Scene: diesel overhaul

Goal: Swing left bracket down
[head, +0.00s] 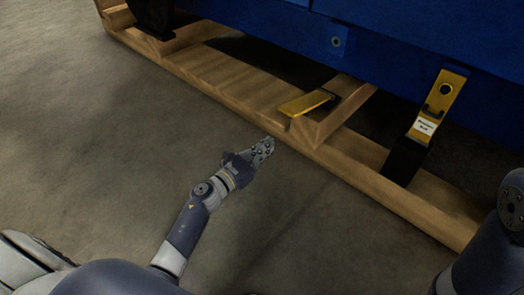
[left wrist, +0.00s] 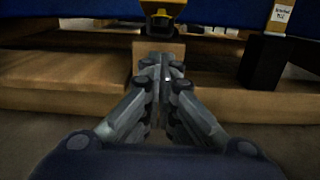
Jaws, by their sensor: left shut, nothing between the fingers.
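The left yellow bracket (head: 307,103) sticks out low, nearly level, above the end of a wooden block on the pallet. Its black hinge end is toward the blue crate. In the left wrist view the yellow bracket (left wrist: 162,9) shows at the top, straight ahead of the fingers. My left gripper (head: 268,142) is shut and empty, in front of the pallet edge, below and to the left of the bracket, apart from it. In the left wrist view its fingers (left wrist: 160,64) meet in front of the wooden block. My right gripper is out of view.
The blue crate (head: 337,40) stands on the wooden pallet (head: 230,80). A second yellow bracket (head: 437,105) with a white label stands upright to the right, over a black foot. Bare concrete floor (head: 110,140) lies in front. My right arm shows at lower right.

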